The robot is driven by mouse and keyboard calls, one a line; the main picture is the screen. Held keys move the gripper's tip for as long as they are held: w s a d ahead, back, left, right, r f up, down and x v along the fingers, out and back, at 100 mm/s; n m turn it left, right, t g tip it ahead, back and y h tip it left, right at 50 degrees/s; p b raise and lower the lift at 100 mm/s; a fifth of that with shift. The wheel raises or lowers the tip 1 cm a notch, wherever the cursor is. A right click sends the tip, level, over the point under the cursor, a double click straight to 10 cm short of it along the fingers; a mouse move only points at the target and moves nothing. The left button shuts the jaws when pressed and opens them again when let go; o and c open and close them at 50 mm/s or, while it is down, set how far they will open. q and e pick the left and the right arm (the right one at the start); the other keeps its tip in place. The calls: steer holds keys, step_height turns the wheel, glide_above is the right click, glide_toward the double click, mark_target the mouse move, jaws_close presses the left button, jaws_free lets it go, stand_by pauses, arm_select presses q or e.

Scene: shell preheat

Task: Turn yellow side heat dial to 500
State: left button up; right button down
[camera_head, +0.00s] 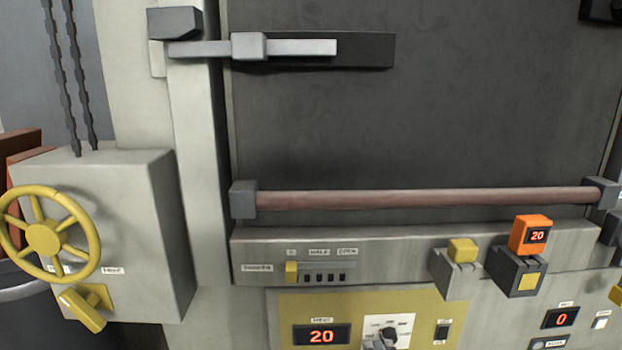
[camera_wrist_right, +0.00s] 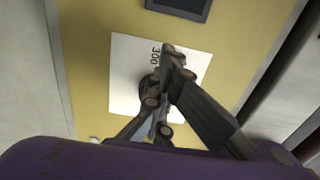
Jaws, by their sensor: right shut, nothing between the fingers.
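The yellow side is a yellow panel (camera_head: 300,302) at the bottom of the head view. On it a white plate (camera_head: 403,324) carries the dark heat dial (camera_head: 389,332). The red heat display (camera_head: 321,336) beside it reads 20. My right gripper (camera_head: 377,343) shows only as small grey fingertips at the dial's lower left. In the right wrist view my right gripper (camera_wrist_right: 172,62) is shut and in front of the white plate (camera_wrist_right: 125,70). It hides most of the dial (camera_wrist_right: 148,88); a 300 mark shows beside the fingers. I cannot tell whether they touch the dial. My left gripper is out of view.
A small switch (camera_head: 442,332) sits right of the dial. Above are a yellow-capped block (camera_head: 462,250) and an orange display (camera_head: 531,235) reading 20. Another display (camera_head: 561,318) reads 0 at right. A horizontal bar (camera_head: 420,198) crosses the dark door. A yellow handwheel (camera_head: 44,238) is at left.

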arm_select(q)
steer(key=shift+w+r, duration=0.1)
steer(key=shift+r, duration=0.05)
arm_select(e)
steer(key=shift+w+d+r+h, duration=0.3)
steer(key=shift+d+r, duration=0.2)
steer(key=shift+d, duration=0.15)
steer(key=shift+s+f, duration=0.1)
arm_select(q)
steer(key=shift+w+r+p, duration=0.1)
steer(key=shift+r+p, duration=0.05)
steer(key=shift+p, duration=0.2)
arm_select(e)
steer(key=shift+a, duration=0.3)
steer(key=shift+s+f, duration=0.1)
steer(key=shift+s, duration=0.2)
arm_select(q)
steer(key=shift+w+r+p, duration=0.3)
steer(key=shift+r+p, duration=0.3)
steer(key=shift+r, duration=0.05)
arm_select(e)
steer(key=shift+s+a, duration=0.2)
steer(key=shift+s, duration=2.5)
steer(key=shift+f, duration=0.1)
